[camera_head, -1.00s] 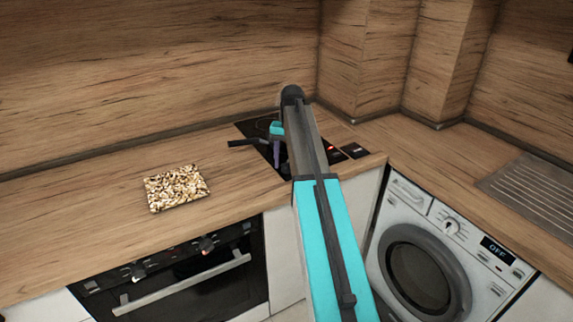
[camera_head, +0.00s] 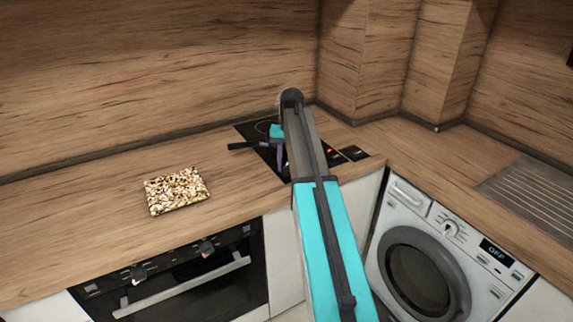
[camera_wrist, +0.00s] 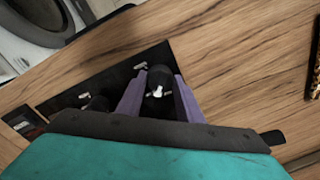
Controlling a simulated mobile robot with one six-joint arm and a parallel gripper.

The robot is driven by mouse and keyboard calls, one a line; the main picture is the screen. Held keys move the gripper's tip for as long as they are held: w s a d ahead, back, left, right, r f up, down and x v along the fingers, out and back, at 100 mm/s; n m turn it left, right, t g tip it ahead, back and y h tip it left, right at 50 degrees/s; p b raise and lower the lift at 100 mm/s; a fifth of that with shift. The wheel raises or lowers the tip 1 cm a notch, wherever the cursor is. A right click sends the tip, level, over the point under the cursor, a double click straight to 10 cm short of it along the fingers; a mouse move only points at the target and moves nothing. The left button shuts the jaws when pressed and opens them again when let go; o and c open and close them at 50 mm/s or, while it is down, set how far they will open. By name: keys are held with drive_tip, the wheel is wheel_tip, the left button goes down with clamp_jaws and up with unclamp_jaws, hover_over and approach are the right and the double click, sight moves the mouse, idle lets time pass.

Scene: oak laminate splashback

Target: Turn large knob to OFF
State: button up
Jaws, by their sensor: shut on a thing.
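A dark knob with a white mark (camera_wrist: 158,86) stands on the black cooktop (camera_wrist: 118,76) in the wrist view. My gripper (camera_wrist: 160,82) has its two purple fingers on either side of this knob and is shut on it. A second dark knob (camera_wrist: 97,103) shows to its left, partly hidden by my gripper. In the head view my gripper (camera_head: 279,152) is low over the cooktop (camera_head: 250,130), and my arm hides the held knob. I cannot read any OFF marking beside the knob.
A black handle (camera_head: 245,145) sticks out left of my gripper. A speckled board (camera_head: 177,191) lies on the counter at left. The oven (camera_head: 190,282) is below, and a washing machine (camera_head: 445,255) with an OFF display is at right. The right-hand counter is largely clear.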

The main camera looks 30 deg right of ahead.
drive_tip(key=n+p, duration=0.1)
drive_tip(key=n, duration=0.3)
drive_tip(key=shift+w+r+n+p, duration=0.1)
drive_tip(key=shift+n+p, duration=0.25)
drive_tip(key=shift+n, duration=0.05)
drive_tip(key=shift+n+g+p, duration=0.3)
drive_tip(key=shift+n+p, duration=0.15)
drive_tip(key=shift+n, duration=1.55)
drive_tip(key=o, duration=1.1)
drive_tip(key=shift+c, duration=0.2)
wheel_tip(320, 180, up, 14)
drive_tip(key=b, duration=0.2)
drive_tip(key=shift+d+f, duration=0.2)
drive_tip(key=shift+d, duration=0.2)
